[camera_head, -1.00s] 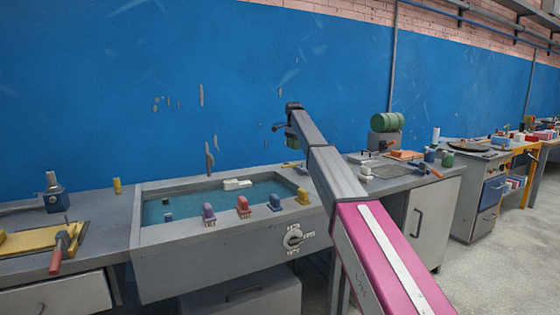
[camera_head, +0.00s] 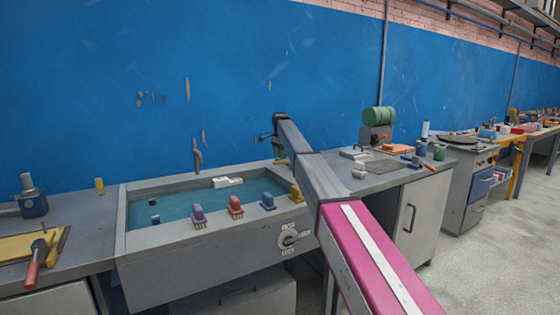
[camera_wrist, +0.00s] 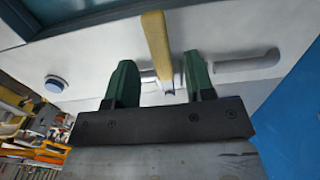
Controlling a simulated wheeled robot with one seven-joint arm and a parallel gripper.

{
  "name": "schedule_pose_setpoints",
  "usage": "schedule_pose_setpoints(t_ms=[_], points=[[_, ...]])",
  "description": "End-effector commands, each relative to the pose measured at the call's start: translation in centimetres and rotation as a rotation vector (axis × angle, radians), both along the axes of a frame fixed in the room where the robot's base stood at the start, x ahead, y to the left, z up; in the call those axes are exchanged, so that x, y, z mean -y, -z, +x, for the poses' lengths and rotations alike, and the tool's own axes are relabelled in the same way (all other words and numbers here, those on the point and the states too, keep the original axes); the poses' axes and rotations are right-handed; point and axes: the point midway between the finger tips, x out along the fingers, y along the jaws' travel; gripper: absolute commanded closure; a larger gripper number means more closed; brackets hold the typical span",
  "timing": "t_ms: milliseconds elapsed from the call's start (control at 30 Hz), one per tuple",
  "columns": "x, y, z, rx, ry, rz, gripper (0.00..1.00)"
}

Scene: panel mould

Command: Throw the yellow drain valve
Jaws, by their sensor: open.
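The yellow drain valve shows in the wrist view as a yellow lever (camera_wrist: 156,45) on a pale surface, with a small metallic piece at its lower end. My gripper (camera_wrist: 158,72) has two green fingers standing apart, one on each side of the lever. I cannot tell whether either finger touches it. In the head view, my gripper (camera_head: 278,148) is at the back right corner of the sink, partly hidden by my arm. A small yellow piece (camera_head: 282,161) shows just below it, probably the same lever.
The sink (camera_head: 170,262) holds blue-green water and a floating white block (camera_head: 227,182). Several coloured brushes stand on its front rim, including a purple one (camera_head: 198,215). A yellow tray (camera_head: 30,246) lies at left.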

Motion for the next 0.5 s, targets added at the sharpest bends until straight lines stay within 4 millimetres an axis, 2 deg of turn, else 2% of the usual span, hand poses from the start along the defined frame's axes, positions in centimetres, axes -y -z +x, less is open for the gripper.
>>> schedule_pose_setpoints(t_ms=[100, 200, 467, 500], points=[[0.0, 1.8, -0.1, -0.002, 0.000, 0.000, 0.51], [0.0, 2.5, 0.0, -0.001, 0.000, -0.001, 0.51], [0.0, 2.8, 0.0, 0.000, 0.000, 0.000, 0.51], [0.0, 2.8, 0.0, 0.000, 0.000, 0.000, 0.54]])
